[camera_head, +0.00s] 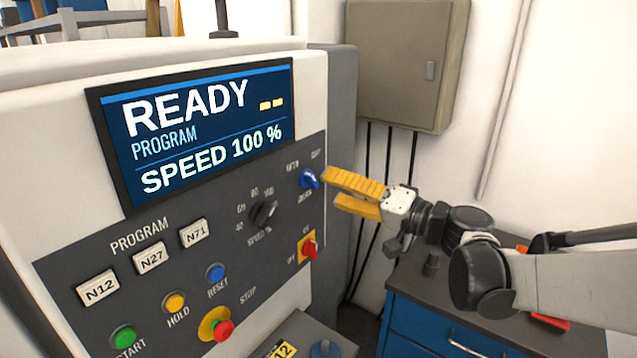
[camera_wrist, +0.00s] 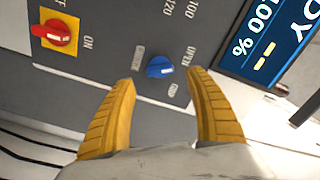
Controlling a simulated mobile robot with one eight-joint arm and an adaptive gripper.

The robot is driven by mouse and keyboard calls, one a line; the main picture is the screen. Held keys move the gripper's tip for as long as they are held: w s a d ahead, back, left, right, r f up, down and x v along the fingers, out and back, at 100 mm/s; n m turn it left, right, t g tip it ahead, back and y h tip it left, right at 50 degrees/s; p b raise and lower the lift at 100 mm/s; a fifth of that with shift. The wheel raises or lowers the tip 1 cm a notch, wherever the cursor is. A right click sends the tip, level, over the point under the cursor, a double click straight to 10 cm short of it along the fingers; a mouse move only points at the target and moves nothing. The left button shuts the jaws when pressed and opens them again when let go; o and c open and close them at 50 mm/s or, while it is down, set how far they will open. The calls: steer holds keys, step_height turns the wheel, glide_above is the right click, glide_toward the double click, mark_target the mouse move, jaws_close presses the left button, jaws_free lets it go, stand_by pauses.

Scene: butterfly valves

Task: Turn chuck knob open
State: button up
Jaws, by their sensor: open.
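The blue chuck knob (camera_head: 310,179) is on the right side of the machine's dark control panel (camera_head: 235,262), with small labels around it. In the wrist view the knob (camera_wrist: 160,67) lies between and just beyond my two yellow fingertips, with "OPEN" printed beside it. A white mark shows on the knob. My gripper (camera_head: 328,187) is open and empty, with its fingers pointing at the knob from the right. In the wrist view my gripper (camera_wrist: 162,75) has a finger on each side of the knob, and I see no contact.
A red switch on a yellow plate (camera_head: 308,248) sits below the knob; a black speed dial (camera_head: 264,213) is to its left. The screen (camera_head: 195,128) reads READY, SPEED 100 %. A blue cabinet (camera_head: 440,330) stands at the lower right. A grey box (camera_head: 405,65) hangs on the wall.

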steer(key=v, duration=0.6)
steer(key=shift+d, duration=0.1)
